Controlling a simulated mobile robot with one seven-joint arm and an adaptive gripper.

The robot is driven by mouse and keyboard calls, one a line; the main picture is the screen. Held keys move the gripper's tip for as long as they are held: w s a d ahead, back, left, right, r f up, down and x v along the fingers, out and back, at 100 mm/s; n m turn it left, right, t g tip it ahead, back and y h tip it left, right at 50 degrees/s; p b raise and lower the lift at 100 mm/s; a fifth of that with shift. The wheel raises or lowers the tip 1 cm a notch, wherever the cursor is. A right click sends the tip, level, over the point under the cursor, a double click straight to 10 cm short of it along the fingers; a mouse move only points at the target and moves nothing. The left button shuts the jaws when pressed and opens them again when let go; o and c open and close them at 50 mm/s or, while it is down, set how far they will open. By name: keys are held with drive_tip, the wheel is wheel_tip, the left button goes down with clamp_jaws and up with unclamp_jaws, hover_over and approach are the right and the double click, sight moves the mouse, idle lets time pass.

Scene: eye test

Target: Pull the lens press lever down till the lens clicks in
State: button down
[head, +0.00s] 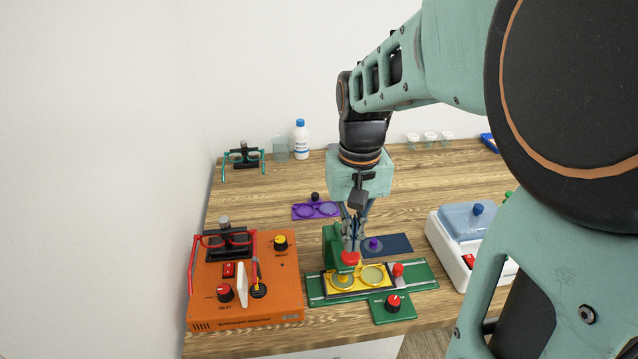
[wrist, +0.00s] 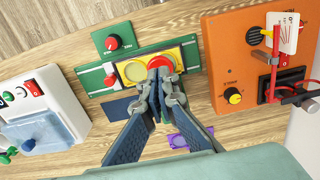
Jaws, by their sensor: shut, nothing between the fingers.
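The green lens press (head: 422,277) stands at the front middle of the table. A yellow frame with two round openings (head: 373,275) lies on its base. The red end of what looks like the press lever (head: 349,258) is over the frame's left part; it also shows in the wrist view (wrist: 163,61). My gripper (head: 351,246) is shut and empty, pointing down, with its fingertips at or just above this red end. I cannot tell if they touch. In the wrist view, my gripper (wrist: 159,72) partly covers the red end. The fingers hide part of the press's green column (head: 332,246).
An orange heater box (head: 270,290) with red glasses stands left of the press. A white machine with a blue lid (head: 470,220) is at the right. A purple frame (head: 316,211) and a dark blue mat (head: 398,243) lie behind the press. The back middle of the table is mostly clear.

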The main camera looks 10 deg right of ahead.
sight(351, 254)
drive_tip(key=shift+f+b, duration=2.1)
drive_tip(key=shift+f, duration=0.8)
idle(0.5)
drive_tip(key=shift+r, duration=0.1)
idle(0.3)
drive_tip(key=shift+r+p, duration=3.6)
drive_tip(key=shift+r, duration=0.75)
